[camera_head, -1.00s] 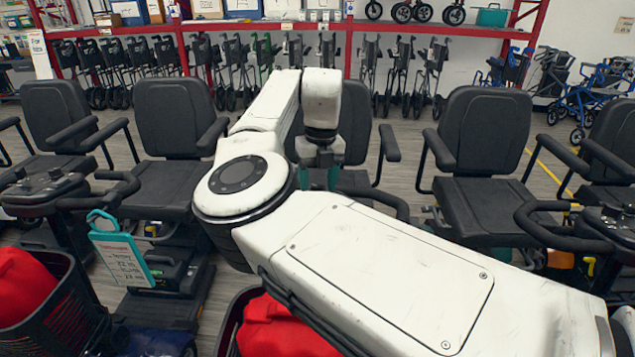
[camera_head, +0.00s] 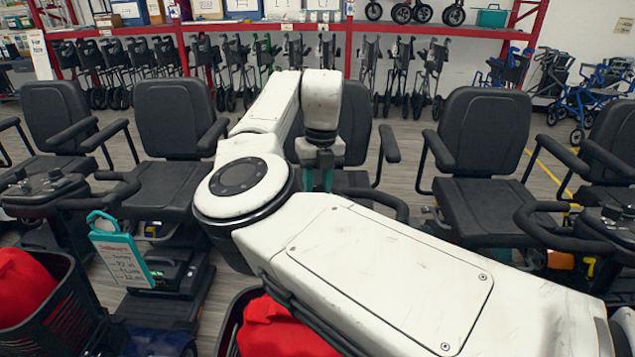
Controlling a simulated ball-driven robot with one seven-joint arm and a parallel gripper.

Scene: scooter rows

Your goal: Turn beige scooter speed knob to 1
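My gripper (camera_head: 319,178) points down in front of the middle scooter's black seat (camera_head: 356,130). Two teal finger parts show with a gap between them. Their lower tips are hidden behind my white arm, so I cannot tell whether they hold anything. The middle scooter's control panel and any speed knob on it are hidden by my arm. Part of its black handlebar (camera_head: 383,198) shows right of the gripper. No beige body part is clearly visible.
Scooters stand in a row on both sides, with a left control panel (camera_head: 45,188) and a right scooter seat (camera_head: 482,205). A teal-framed price tag (camera_head: 121,255) hangs at left. Baskets with red contents (camera_head: 275,328) stand in front. Folded walkers line the red rack behind.

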